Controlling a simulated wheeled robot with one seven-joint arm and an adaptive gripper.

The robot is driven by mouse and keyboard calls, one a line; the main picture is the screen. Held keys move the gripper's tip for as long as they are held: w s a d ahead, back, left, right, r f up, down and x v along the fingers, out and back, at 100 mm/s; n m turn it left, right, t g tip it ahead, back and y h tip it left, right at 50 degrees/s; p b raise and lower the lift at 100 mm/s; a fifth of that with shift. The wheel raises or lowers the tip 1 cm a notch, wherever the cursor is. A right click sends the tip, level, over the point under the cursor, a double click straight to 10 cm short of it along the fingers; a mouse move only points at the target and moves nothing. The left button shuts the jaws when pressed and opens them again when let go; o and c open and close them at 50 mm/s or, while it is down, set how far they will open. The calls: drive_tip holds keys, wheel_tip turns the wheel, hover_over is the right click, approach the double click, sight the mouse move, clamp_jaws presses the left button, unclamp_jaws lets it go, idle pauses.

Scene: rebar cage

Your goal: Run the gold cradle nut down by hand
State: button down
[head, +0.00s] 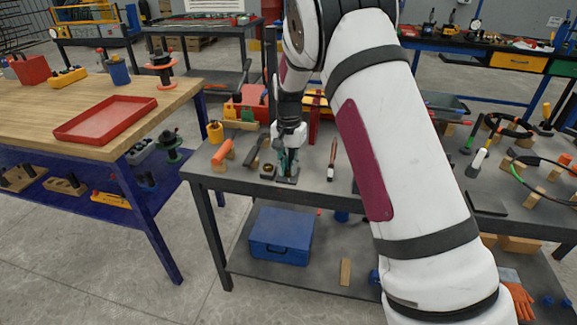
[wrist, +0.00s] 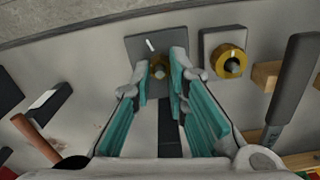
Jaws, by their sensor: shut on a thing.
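The gold cradle nut (wrist: 159,68) sits on a dark square plate (wrist: 138,50) in the wrist view. A pale stud end shows just above it. My gripper (wrist: 163,65) is shut on the nut, with one teal finger pad on each side, and the pads hide part of it. In the head view my gripper (head: 287,172) points down over the dark plate (head: 287,180) near the bench's front edge. The nut cannot be made out there.
An orange-handled tool (head: 223,152) lies left on the grey bench (head: 222,178). My arm hides the bench's middle.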

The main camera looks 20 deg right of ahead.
drive_tip(key=shift+m, duration=0.3)
idle(0.4)
drive_tip(key=c, duration=1.6)
unclamp_jaws()
drive_tip(key=shift+o, duration=0.2)
drive_tip(key=shift+r, duration=0.1)
wheel_tip(320, 180, up, 12)
